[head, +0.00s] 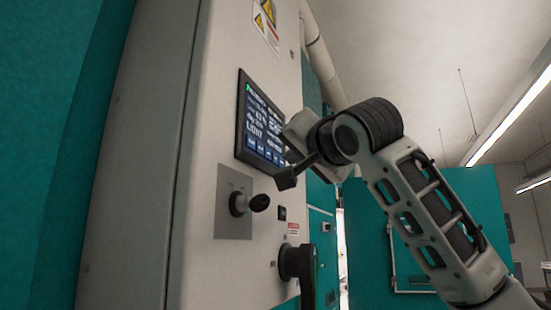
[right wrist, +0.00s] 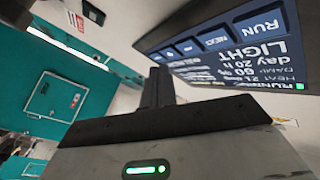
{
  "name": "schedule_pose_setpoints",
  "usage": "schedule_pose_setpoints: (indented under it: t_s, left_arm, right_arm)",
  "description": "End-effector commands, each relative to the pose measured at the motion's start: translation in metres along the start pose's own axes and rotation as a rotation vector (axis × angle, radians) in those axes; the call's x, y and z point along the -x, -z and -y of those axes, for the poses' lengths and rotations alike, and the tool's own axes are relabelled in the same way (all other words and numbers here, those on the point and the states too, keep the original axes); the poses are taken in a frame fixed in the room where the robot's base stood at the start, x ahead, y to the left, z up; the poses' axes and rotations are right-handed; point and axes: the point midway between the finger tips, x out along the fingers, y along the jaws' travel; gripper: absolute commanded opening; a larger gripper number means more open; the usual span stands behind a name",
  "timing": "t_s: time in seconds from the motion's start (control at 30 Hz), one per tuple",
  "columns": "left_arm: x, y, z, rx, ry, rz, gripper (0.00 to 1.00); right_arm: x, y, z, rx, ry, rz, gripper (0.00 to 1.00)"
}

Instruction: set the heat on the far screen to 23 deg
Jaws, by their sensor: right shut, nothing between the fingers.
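A dark touch screen (head: 262,128) with white text and a row of blue buttons is set in the pale cabinet front. It also fills the upper right of the right wrist view (right wrist: 225,50), upside down, where LIGHT, "day 20 h" and a RUN button are readable. My left gripper is not in view.
Below the screen, a dark knob (head: 250,203) sits on a grey plate. A black handle (head: 305,268) juts out lower down. Teal panels (head: 420,225) stand behind my right arm, with open space between.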

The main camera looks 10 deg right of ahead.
Motion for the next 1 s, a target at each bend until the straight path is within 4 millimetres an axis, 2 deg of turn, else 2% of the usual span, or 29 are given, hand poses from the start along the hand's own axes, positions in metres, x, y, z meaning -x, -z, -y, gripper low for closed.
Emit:
schedule_pose_setpoints:
  t_s: [1.0]
  left_arm:
    - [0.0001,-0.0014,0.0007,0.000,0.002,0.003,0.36]
  right_arm:
    - [-0.0087,-0.0063,0.0062,-0.001,0.000,0.000,0.00]
